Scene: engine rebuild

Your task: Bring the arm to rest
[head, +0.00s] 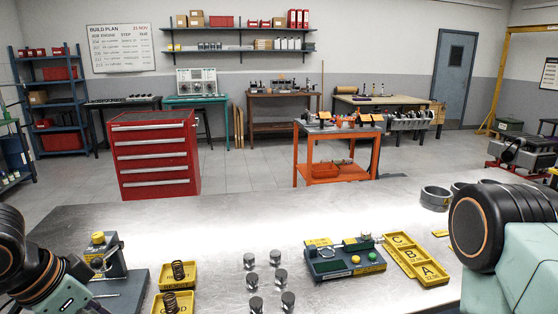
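Part of my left arm (38,268), with dark joints and a pale green link, comes in at the lower left corner over the metal bench (215,225). Its gripper fingers cannot be made out and appear to lie below the frame edge. Part of my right arm (500,235), with a large black joint and a pale green link, fills the lower right. Its gripper is outside the picture. No held object shows at either arm.
Near my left arm stand a dark bench device (103,258) and yellow trays with springs (178,275). Several metal cylinders (278,277), a green-buttoned fixture (345,262) and a yellow C-B-A tray (413,260) lie mid-bench. Metal rings (435,198) sit beside my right arm.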

